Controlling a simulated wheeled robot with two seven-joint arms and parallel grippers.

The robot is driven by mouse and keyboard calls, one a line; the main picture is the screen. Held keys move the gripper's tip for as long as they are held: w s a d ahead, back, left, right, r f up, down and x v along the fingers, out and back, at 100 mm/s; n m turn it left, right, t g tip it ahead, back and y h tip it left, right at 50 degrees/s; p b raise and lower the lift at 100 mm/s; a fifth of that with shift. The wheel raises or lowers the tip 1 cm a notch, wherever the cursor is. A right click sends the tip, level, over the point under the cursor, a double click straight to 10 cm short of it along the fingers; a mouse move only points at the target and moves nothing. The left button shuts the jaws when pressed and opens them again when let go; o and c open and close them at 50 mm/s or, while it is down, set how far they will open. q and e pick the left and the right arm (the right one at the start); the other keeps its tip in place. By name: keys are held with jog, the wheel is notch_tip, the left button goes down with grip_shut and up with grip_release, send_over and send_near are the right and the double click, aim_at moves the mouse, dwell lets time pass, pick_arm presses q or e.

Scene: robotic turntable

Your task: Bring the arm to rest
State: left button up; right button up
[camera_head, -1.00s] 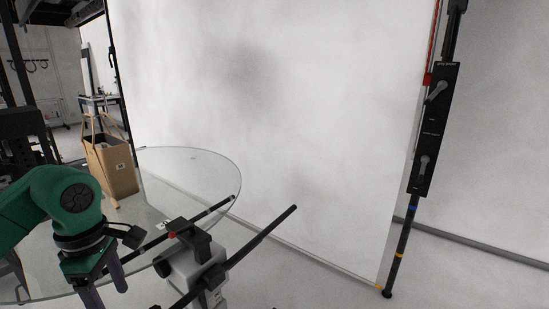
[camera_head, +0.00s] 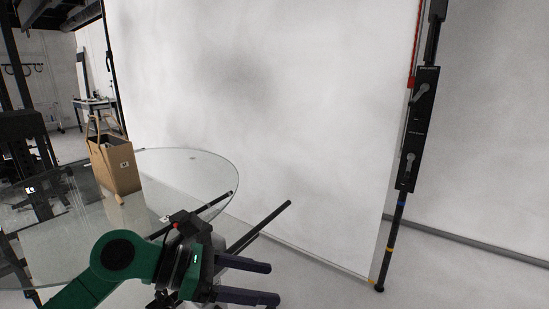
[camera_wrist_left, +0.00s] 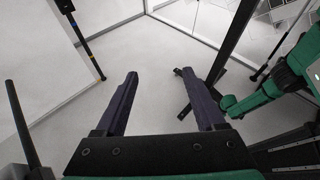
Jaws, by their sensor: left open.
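My left gripper (camera_head: 273,284) is at the bottom of the head view, in front of the round glass table. Its two dark fingers point right and are spread apart, with nothing between them. In the left wrist view the open fingers (camera_wrist_left: 158,74) reach out over bare pale floor. The green left arm (camera_head: 118,252) comes in from the lower left, bent at a round joint. A green arm link, which looks like my right arm (camera_wrist_left: 275,92), shows at the right of the left wrist view. The right gripper is not visible.
The glass table (camera_head: 205,163) carries a tan box (camera_head: 117,167). Black bars (camera_head: 260,227) on a grey stand rise behind the gripper. A black pole with levers (camera_head: 414,130) stands at the right by a white backdrop (camera_head: 270,110). The floor right of the gripper is clear.

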pick_arm(q)
jog(key=w+r+n+t+h, duration=0.4)
jog(key=r+n+t+h, duration=0.25)
jog(key=r+n, duration=0.35)
jog(key=w+a+n+t+y, duration=0.45)
jog(key=n+t, duration=0.45)
jog(key=n, duration=0.3)
jog(key=a+f+n+g+y, duration=0.2)
jog(key=a+f+n+y, duration=1.25)
jog(key=f+n, duration=0.45)
jog(key=s+a+f+n+g, duration=0.1)
jog(key=s+f+n+g, duration=0.9)
jog(key=s+f, duration=0.9)
notch_tip(320, 180, down, 23)
jog(key=s+m+g, duration=0.2)
jog(key=g, duration=0.2)
jog(key=s+a+f, duration=0.3)
jog(key=s+f, duration=1.2)
jog(key=s, duration=0.2)
jog(key=shift+f+g+y, duration=0.35)
jog(key=shift+f+g, duration=0.05)
jog(key=shift+g, duration=0.05)
